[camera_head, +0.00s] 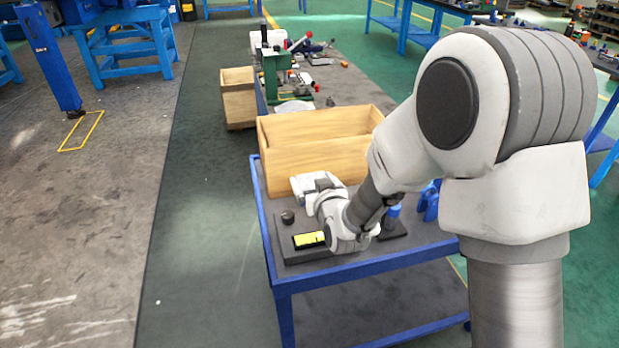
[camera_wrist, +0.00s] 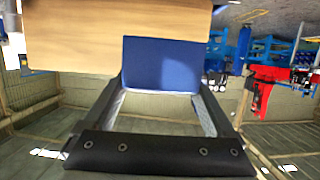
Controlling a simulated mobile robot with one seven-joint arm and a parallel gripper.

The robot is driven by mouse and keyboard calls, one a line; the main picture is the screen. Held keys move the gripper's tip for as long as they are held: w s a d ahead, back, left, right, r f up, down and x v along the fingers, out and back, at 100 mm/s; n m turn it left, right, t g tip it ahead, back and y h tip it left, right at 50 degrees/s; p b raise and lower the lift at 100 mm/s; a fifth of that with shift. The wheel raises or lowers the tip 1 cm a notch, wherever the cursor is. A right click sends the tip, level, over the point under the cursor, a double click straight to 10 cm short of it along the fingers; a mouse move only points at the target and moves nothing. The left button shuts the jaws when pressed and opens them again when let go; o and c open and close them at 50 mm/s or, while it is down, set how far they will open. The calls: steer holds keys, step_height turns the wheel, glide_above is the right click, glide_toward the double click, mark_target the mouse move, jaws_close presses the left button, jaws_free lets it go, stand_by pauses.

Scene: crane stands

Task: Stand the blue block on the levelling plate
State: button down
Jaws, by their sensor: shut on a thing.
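The blue block (camera_wrist: 160,65) sits between the fingertips of my gripper (camera_wrist: 160,88) in the wrist view. My gripper is shut on it, and its broad flat face shows. In the head view my wrist hangs low over the front of the cart and hides the fingers and the held block. A dark slab (camera_head: 318,253) with a yellow patch (camera_head: 309,239) lies just left of my wrist; I cannot tell whether it is the levelling plate. The gap between the block and any surface under it is hidden.
A wooden box (camera_head: 310,158) stands behind my wrist on the blue-framed cart (camera_head: 360,264). A dark round knob (camera_head: 288,216) is left of my wrist. A small blue piece (camera_head: 393,211) and another blue item (camera_head: 427,203) are to its right.

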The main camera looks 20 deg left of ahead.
steer(key=shift+f+b, duration=1.35)
steer(key=shift+f, duration=1.8)
steer(key=shift+f+b, duration=0.6)
steer(key=shift+b, duration=0.05)
steer(key=shift+c, duration=0.2)
jaws_free()
steer(key=shift+o, duration=0.2)
steer(key=shift+s+d+f, duration=0.1)
steer(key=shift+s, duration=0.1)
